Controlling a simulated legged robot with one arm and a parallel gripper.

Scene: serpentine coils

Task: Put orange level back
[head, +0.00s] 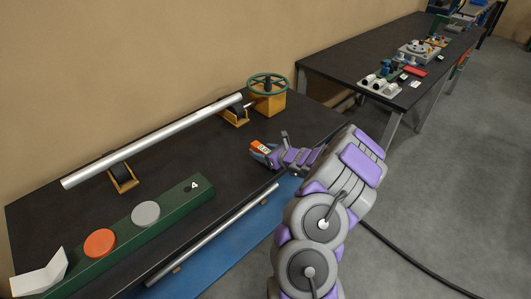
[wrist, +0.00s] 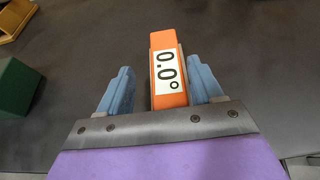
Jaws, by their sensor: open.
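The orange level (wrist: 162,41) is a small orange block with a white label reading 0.0°. In the head view the orange level (head: 260,146) is on or just above the dark bench top, right of the green base. My gripper (wrist: 162,82) is open, with one blue finger on each side of the level. A gap shows at the left finger; the right finger is very close, and I cannot tell if it touches. In the head view my gripper (head: 263,153) is at the level, and its fingers are partly hidden.
A green base (head: 170,205) marked 4 carries an orange disc (head: 99,243), a grey disc (head: 146,214) and a white angled piece (head: 40,272). A long silver bar (head: 155,140) rests on supports behind. A handwheel box (head: 268,103) stands at its right end. Bare bench lies between.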

